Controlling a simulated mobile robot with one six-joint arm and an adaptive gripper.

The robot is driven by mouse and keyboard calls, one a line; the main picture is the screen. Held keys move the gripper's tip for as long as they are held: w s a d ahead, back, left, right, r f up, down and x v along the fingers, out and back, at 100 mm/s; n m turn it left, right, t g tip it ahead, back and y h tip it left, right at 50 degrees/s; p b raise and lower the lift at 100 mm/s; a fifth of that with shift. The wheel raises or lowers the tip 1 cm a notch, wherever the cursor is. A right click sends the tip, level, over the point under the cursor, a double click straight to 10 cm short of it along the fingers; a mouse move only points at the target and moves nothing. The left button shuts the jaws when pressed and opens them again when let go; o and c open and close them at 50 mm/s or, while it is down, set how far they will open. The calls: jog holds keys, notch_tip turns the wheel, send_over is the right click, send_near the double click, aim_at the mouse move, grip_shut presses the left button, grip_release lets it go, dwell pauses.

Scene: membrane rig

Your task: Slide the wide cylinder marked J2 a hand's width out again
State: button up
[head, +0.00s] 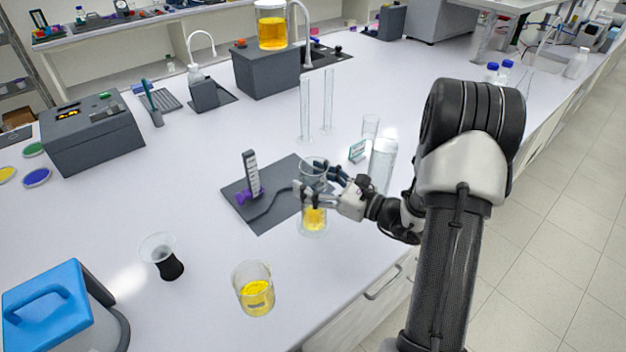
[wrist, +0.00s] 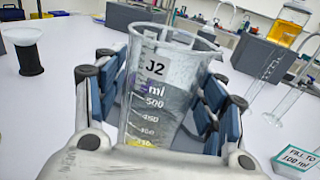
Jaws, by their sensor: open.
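The wide clear cylinder marked J2 (head: 313,219) stands upright at the front edge of a dark mat (head: 272,213), with yellow liquid in its lower part. In the wrist view the J2 cylinder (wrist: 158,100) fills the middle, its label and ml scale facing me. My gripper (head: 316,187) is open around its upper part. One dark finger pad is on each side of the glass, and whether either touches it I cannot tell. The cylinder's base is hidden in the wrist view.
A clear bottle-like vessel (head: 382,166) and a small sign (head: 357,151) stand close behind my gripper. Two slim cylinders (head: 305,110) stand farther back. A grey probe stand (head: 251,175) is on the mat. A beaker of yellow liquid (head: 254,290) stands near the front; bench between is clear.

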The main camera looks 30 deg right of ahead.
jog(key=shift+o, duration=0.9)
jog(key=v, duration=1.2)
